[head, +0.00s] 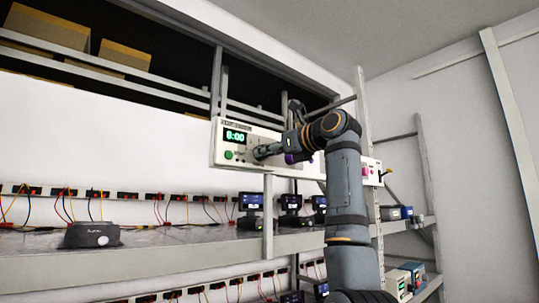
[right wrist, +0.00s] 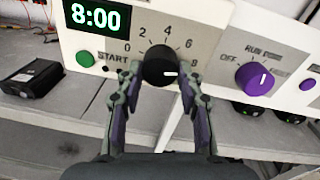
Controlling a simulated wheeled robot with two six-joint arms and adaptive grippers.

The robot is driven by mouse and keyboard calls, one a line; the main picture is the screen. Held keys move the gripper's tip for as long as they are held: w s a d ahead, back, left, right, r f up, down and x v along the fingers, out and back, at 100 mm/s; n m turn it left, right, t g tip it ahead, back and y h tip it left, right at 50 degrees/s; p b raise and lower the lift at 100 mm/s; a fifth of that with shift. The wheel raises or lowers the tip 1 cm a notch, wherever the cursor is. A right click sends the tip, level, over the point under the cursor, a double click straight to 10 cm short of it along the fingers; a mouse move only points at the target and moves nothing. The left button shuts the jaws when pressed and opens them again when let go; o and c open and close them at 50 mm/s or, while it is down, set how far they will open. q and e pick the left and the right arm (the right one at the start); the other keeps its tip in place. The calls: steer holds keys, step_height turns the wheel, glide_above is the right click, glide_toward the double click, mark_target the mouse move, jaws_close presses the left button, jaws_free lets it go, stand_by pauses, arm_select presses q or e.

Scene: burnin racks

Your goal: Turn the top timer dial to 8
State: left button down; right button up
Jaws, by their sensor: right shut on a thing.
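The timer panel (head: 218,150) is a white box on the rack upright, and its green display (head: 235,136) reads 8:00. In the right wrist view the display (right wrist: 95,14) also reads 8:00. The black timer dial (right wrist: 160,66) has a white pointer mark directed to the right, toward the end of the scale past 6. My right gripper (right wrist: 160,80) has one finger on each side of the dial and is shut on it. In the head view the right gripper (head: 264,152) is at the panel, and the arm hides part of it. My left gripper is not in view.
A green START button (right wrist: 85,59) is left of the dial. A purple OFF/RUN knob (right wrist: 255,79) is to its right. A shelf (head: 200,243) below carries a dark device (head: 92,235) and several small units. Cardboard boxes (head: 125,55) stand on the upper shelf.

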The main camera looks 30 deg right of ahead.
steer(key=shift+m, duration=0.3)
stand_by(0.4)
steer(key=o, duration=1.2)
steer(key=shift+c, duration=0.2)
steer(key=s+d, duration=0.1)
steer(key=s, duration=1)
steer(key=shift+s+d, duration=0.2)
steer(key=shift+s, duration=0.2)
